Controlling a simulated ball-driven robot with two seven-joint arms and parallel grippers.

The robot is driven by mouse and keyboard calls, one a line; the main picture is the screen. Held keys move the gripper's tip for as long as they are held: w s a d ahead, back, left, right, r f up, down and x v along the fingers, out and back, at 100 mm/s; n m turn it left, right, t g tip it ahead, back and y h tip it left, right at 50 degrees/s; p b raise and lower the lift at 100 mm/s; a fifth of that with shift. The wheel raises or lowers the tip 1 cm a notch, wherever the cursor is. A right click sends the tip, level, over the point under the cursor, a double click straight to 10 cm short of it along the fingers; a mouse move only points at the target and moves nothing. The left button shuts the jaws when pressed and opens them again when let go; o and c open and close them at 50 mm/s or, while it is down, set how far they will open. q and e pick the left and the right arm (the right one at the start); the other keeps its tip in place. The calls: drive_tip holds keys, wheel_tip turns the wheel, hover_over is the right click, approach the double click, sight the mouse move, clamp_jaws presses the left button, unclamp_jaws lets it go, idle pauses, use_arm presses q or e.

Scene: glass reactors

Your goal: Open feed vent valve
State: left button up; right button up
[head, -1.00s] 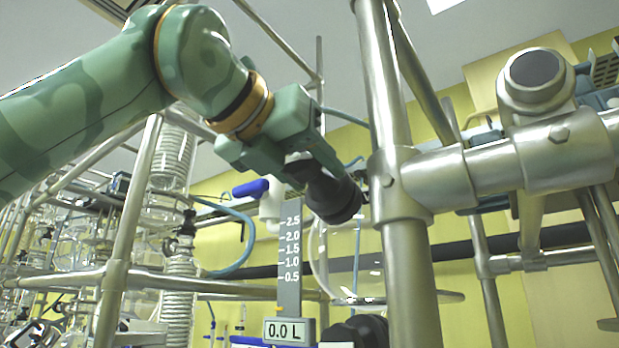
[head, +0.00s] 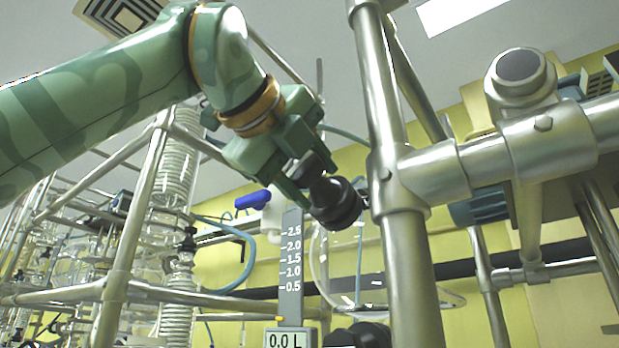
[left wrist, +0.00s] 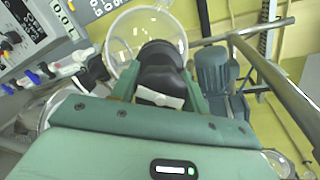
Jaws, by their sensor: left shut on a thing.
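My left gripper (head: 308,182) comes in from the upper left and is shut on a black valve knob (head: 337,204), above a clear round glass vessel (head: 328,268). In the left wrist view the two green fingers (left wrist: 158,88) lie on either side of the black knob (left wrist: 158,60), which has a pale marked face toward the camera. The glass vessel (left wrist: 122,38) shows behind it. No label naming the knob is readable, and the valve body under it is mostly hidden. My right gripper is not in view.
A grey scale (head: 291,262) with a 0.0 L display stands left of the vessel. A blue-handled valve (head: 253,200) is beside it. A thick metal post (head: 402,230) with a clamp stands close on the right. A motor (left wrist: 212,72) shows right of the knob.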

use_arm(q)
drive_tip(key=n, duration=0.5)
drive_tip(key=shift+d+f+n+y, duration=0.1)
drive_tip(key=shift+f+n+y, duration=0.2)
drive_tip(key=shift+n, duration=0.1)
drive_tip(key=n+g, duration=0.1)
drive_tip(key=n, duration=0.4)
drive_tip(key=shift+b, duration=0.3)
drive_tip(key=n, duration=0.5)
drive_tip(key=shift+r+n, duration=0.1)
drive_tip(key=shift+n, duration=0.2)
drive_tip(key=shift+n+g, duration=0.5)
drive_tip(key=shift+n, duration=1.6)
drive_tip(key=o, duration=1)
drive_tip(key=shift+r, duration=0.1)
